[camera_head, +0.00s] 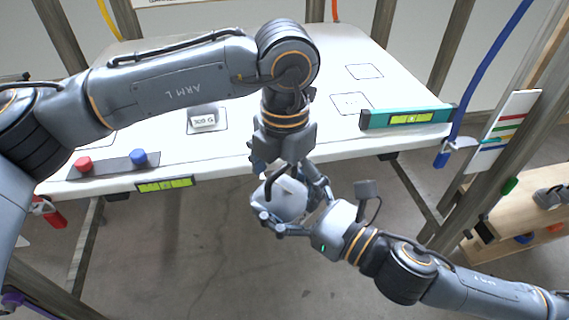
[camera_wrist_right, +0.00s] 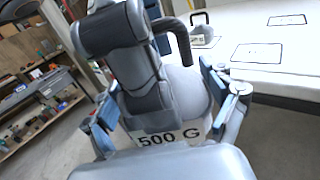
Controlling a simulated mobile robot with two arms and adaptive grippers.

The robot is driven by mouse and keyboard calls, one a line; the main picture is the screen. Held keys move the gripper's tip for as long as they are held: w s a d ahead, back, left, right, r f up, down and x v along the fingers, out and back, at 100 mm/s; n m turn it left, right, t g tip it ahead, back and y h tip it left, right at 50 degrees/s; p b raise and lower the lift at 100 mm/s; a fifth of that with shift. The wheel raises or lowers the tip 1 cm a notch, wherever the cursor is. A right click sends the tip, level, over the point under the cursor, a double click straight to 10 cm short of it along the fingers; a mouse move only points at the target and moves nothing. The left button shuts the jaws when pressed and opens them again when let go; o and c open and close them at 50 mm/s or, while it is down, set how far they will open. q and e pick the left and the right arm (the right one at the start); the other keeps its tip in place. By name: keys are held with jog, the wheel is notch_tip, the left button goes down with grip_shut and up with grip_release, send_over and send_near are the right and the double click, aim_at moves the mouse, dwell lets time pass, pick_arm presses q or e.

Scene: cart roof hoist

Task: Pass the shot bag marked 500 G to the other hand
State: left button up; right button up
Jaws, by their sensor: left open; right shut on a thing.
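The grey shot bag (camera_head: 290,207) is held in the air just off the front edge of the white table. In the right wrist view its white label reads 500 G (camera_wrist_right: 170,138), and a black loop handle (camera_wrist_right: 182,38) rises from its top. My right gripper (camera_head: 292,213) is shut on the bag's body, with a finger on either side. My left gripper (camera_head: 290,172) points down from above at the bag's top and is open. In the right wrist view the left gripper (camera_wrist_right: 140,80) covers part of the bag; whether it touches the bag is unclear.
Another labelled bag (camera_head: 203,120) stands on an outlined square of the white table (camera_head: 235,145). A teal level (camera_head: 410,118) lies at the table's right. A bar with red and blue knobs (camera_head: 112,164) is at its left. Posts and a wooden shelf (camera_head: 525,215) stand at right.

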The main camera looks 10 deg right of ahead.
pick_arm(q)
jog(key=shift+f, duration=0.3)
pick_arm(e)
jog(key=shift+r, duration=0.1)
pick_arm(q)
jog(key=c, duration=1.2)
jog(key=shift+c, duration=1.4)
pick_arm(e)
jog(key=o, duration=1)
